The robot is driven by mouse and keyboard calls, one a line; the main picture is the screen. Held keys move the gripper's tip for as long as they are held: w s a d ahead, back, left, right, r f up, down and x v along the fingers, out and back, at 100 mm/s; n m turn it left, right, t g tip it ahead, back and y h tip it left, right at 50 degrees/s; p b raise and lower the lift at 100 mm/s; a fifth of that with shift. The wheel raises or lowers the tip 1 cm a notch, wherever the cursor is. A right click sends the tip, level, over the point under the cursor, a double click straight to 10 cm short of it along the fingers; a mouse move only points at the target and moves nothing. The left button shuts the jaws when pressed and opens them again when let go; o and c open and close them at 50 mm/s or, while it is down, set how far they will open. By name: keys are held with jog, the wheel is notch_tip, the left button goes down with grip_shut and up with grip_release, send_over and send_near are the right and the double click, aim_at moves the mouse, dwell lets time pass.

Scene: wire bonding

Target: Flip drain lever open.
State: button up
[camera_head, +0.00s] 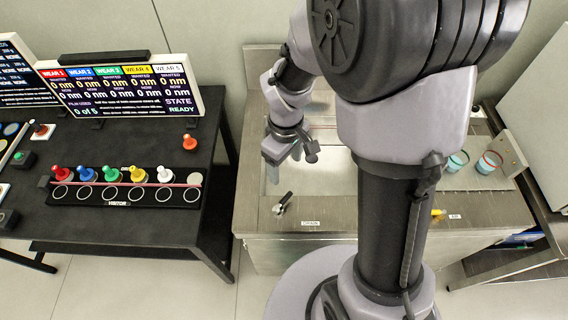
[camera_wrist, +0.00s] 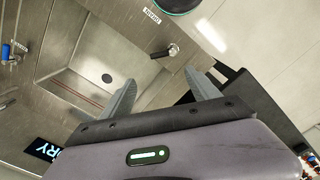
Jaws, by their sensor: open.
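The drain lever (camera_head: 283,203) has a black handle on a metal pivot. It sits on the front left of the steel sink bench, beside the DRAIN label (camera_head: 310,223). In the wrist view the lever (camera_wrist: 165,52) lies beyond my fingertips, and the label (camera_wrist: 152,15) is above it. Its handle is tilted. My gripper (camera_head: 286,155) is open and empty above the left part of the basin, behind the lever in the head view. In the wrist view its two fingers (camera_wrist: 164,84) are spread wide, with the lever apart from them.
The basin has a dark drain hole (camera_wrist: 106,78). A yellow lever (camera_head: 438,213) and teal cups (camera_head: 457,160) are on the bench's right side. A black table (camera_head: 130,228) at left holds coloured pegs and a display board (camera_head: 122,84). My arm hides part of the bench.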

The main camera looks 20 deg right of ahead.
aim_at(286, 197)
notch_tip(286, 197, down, 17)
jog(key=b, duration=0.4)
jog(key=shift+r+b, duration=0.2)
jog(key=shift+b, duration=0.15)
jog(key=shift+d, duration=0.1)
jog(key=shift+c, duration=0.2)
jog(key=c, duration=1.3)
jog(key=shift+w+a+n, duration=0.25)
jog(key=shift+w+n, duration=0.1)
jog(key=shift+n, duration=0.65)
jog(key=o, duration=1.3)
jog(key=shift+o, duration=0.2)
notch_tip(286, 197, up, 18)
jog(key=p, duration=0.5)
jog(key=shift+f, duration=0.25)
